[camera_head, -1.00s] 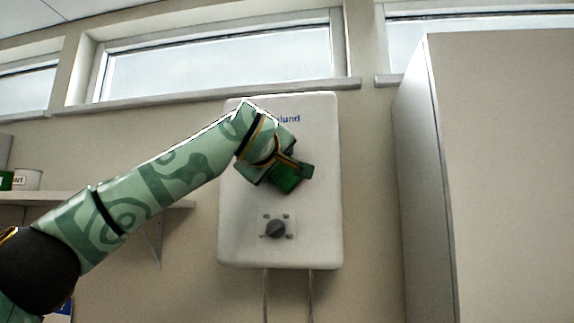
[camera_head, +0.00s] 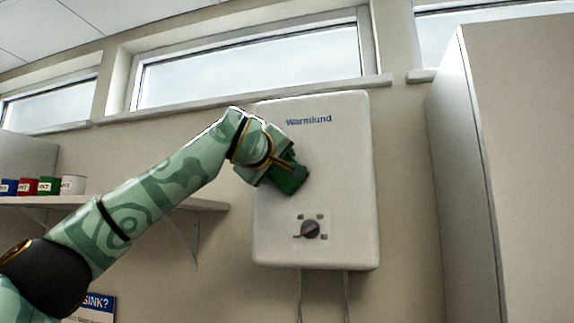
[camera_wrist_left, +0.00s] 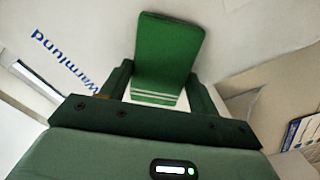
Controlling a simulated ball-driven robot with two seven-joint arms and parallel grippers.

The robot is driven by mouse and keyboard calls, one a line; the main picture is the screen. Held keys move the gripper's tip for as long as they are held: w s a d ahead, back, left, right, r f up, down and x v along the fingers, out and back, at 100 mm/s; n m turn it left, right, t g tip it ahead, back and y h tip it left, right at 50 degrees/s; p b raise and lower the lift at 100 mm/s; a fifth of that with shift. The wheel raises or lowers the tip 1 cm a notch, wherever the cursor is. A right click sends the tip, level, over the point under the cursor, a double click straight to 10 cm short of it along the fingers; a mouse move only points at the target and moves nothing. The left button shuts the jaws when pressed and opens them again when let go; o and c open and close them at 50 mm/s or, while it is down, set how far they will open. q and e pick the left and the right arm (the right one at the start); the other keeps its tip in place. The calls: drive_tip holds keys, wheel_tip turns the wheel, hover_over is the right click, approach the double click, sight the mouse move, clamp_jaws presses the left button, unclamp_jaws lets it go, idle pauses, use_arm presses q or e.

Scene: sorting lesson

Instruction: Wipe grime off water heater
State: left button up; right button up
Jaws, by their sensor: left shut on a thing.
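The water heater (camera_head: 340,170) is a white box on the wall with a blue "Warmlund" label and a dark knob (camera_head: 310,229) low on its front. My left gripper (camera_head: 284,172) is in front of the heater's left part, above the knob. In the left wrist view, the left gripper (camera_wrist_left: 160,90) is shut on a green block-like thing with white stripes, a sponge or cloth (camera_wrist_left: 168,48). The green thing (camera_head: 293,182) is at the heater's front; I cannot tell if it touches. No clear grime shows; my gripper hides part of the front. My right gripper is not in view.
A tall pale cabinet (camera_head: 520,160) stands at the right. A wall shelf (camera_head: 205,204) at the left holds several coloured cans (camera_head: 30,187). A window (camera_head: 250,65) is above the heater, and two pipes (camera_head: 346,295) run down below it.

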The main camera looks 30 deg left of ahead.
use_arm(q)
drive_tip(key=shift+a+b+v, duration=0.15)
drive_tip(key=shift+b+v, duration=0.4)
drive_tip(key=shift+v, duration=0.4)
drive_tip(key=shift+a+b+v, duration=0.2)
drive_tip(key=shift+b+v, duration=0.4)
drive_tip(key=shift+v, duration=0.4)
drive_tip(key=shift+a+b+v, duration=0.15)
drive_tip(key=shift+b+v, duration=0.4)
drive_tip(key=shift+v, duration=0.4)
drive_tip(key=shift+s, duration=0.15)
drive_tip(key=b+v, duration=0.1)
drive_tip(key=v, duration=0.2)
drive_tip(key=shift+w+a+f+p, duration=0.25)
drive_tip(key=shift+w+f, duration=0.1)
drive_tip(key=shift+w, duration=0.75)
drive_tip(key=shift+w+a+f+p, duration=0.2)
drive_tip(key=shift+w+a+f, duration=0.1)
drive_tip(key=shift+w, duration=0.85)
drive_tip(key=shift+w+a+f+p, duration=0.25)
drive_tip(key=shift+w+f, duration=0.1)
drive_tip(key=shift+w, duration=0.75)
